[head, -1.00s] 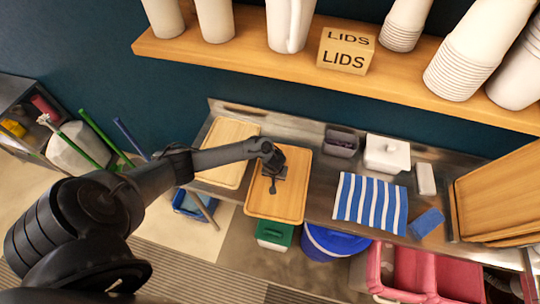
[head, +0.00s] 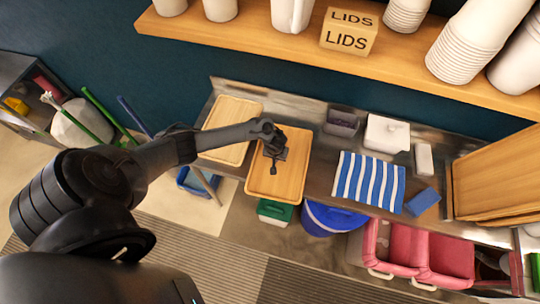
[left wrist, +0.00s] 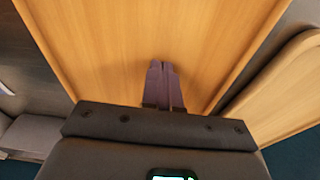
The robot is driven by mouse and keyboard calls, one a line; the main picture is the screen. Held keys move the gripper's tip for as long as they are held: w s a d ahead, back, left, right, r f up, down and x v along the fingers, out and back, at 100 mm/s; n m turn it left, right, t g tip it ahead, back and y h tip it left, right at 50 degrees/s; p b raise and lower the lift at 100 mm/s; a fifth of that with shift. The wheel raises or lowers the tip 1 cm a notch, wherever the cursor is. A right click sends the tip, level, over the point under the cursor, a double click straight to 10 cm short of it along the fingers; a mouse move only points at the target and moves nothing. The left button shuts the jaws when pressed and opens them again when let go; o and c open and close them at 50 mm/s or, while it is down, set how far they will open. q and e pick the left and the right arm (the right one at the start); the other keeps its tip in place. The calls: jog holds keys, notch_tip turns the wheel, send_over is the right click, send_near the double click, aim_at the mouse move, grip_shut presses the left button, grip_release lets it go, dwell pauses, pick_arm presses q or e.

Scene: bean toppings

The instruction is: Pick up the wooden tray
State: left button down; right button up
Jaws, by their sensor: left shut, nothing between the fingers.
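A wooden tray (head: 288,183) lies on the steel counter, its near end sticking out past the front edge. It fills much of the left wrist view (left wrist: 110,40). A second, paler wooden tray (head: 236,108) lies just to its left and shows at the right of the wrist view (left wrist: 285,90). My left gripper (head: 273,168) is over the middle of the first tray, fingers pointing at its surface. In the left wrist view its fingertips (left wrist: 163,64) are together and empty; whether they touch the tray I cannot tell. My right gripper is not in view.
A striped cloth (head: 368,181), a blue sponge (head: 422,202), a white lidded container (head: 387,133) and a dark bin (head: 341,122) are on the counter to the right. More wooden trays (head: 500,180) stand at the right end. A shelf (head: 250,48) with cups hangs above.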

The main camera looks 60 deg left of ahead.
aim_at(269, 184)
pick_arm(q)
jog(key=s+d, duration=0.4)
jog(key=s, duration=0.1)
jog(key=s+d, duration=0.2)
jog(key=shift+s+d, duration=0.15)
jog(key=shift+s, duration=0.25)
jog(key=c, duration=1.4)
grip_release()
jog(key=shift+s+d, duration=0.35)
jog(key=shift+s, duration=0.1)
jog(key=o, duration=0.5)
jog(key=shift+d, duration=0.15)
